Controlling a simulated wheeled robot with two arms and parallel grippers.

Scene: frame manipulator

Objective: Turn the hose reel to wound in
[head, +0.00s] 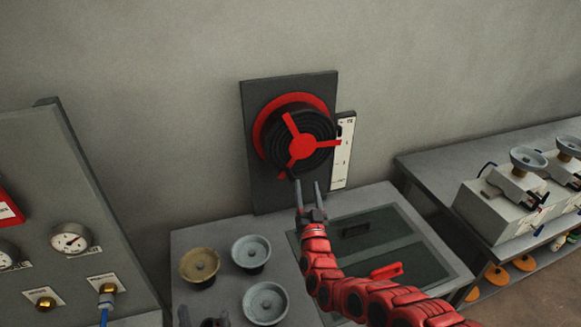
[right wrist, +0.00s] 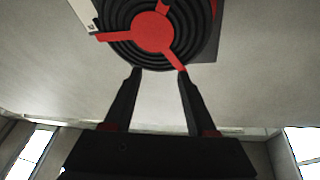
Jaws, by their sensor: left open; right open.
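The hose reel (head: 302,147) is mounted on a dark back plate (head: 256,187) on the wall. It has a red three-spoked front, dark coils and a red rear rim. One spoke points up-left, one right, and one down-left to a red end at the lower edge. The reel also shows in the right wrist view (right wrist: 151,32). My right gripper (head: 308,184) is open and empty just below the reel; in the wrist view one spoke end lies close by a fingertip, contact unclear. My left gripper (head: 205,320) is open at the bottom edge, mostly cut off.
A white marked strip (head: 342,152) stands right of the reel. A gauge panel (head: 70,240) stands left. A bench (head: 420,165) with white units stands right.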

